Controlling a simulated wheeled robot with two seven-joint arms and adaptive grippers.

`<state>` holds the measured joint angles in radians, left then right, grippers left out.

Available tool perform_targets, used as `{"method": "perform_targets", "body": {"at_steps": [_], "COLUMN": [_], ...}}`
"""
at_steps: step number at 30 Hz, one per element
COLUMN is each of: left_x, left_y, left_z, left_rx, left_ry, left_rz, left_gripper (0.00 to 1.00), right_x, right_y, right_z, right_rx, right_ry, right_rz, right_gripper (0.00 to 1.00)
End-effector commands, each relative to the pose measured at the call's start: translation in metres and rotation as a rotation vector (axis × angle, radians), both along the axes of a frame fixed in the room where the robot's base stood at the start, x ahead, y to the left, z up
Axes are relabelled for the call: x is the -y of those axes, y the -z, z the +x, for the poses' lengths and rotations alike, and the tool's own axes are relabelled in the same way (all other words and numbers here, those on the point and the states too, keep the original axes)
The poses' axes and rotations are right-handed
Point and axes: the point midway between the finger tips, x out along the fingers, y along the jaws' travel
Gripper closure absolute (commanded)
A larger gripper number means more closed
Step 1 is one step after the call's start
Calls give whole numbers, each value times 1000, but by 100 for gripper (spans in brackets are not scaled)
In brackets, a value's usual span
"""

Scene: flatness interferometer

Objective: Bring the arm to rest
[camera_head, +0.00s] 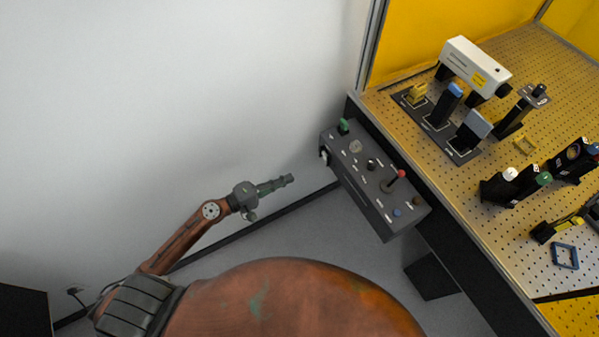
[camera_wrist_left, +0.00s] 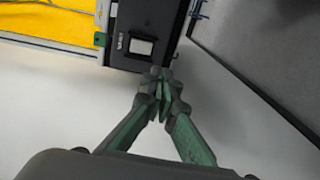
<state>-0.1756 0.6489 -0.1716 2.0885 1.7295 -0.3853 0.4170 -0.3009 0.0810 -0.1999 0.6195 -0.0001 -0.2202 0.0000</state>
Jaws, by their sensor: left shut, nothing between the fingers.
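My left arm (camera_head: 186,236) reaches in from the lower left in the head view, in front of the white wall. My left gripper (camera_head: 288,180) points right, toward the dark control box, with a visible gap between them. In the left wrist view the green-grey fingers of the left gripper (camera_wrist_left: 164,84) meet at their tips, shut and with nothing between them. The end of the control box (camera_wrist_left: 128,22), with a white switch (camera_wrist_left: 141,46), shows just beyond the fingertips. My right gripper is in neither view.
The control box (camera_head: 406,223) with knobs and a red-topped lever (camera_head: 401,174) juts from the perforated optical table (camera_head: 492,236). A white instrument (camera_head: 474,66) and several optical mounts stand on the table. Yellow panels (camera_head: 420,30) stand behind. Grey floor (camera_head: 300,237) is clear below the gripper.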

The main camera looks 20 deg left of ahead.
Motion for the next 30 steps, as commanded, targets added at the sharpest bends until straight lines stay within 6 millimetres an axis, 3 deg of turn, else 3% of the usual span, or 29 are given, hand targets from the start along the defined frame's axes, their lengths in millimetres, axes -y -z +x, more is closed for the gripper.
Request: {"method": "perform_targets", "body": {"at_steps": [6,24,27,30], "left_x": [-10,-11,-19,-41], "left_y": [2,2,15,51], "left_z": [-11,-11,-9,-5], "left_rx": [1,1,-6,-27], "left_ry": [0,-2,-21,-70], "left_rz": [0,2,26,98], "left_gripper": [100,100,100,100], "right_x": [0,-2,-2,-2], "right_y": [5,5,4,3], "right_z": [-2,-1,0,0], "right_rx": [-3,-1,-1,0], "right_ry": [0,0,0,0], "right_rz": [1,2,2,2], "right_gripper": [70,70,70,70]}}
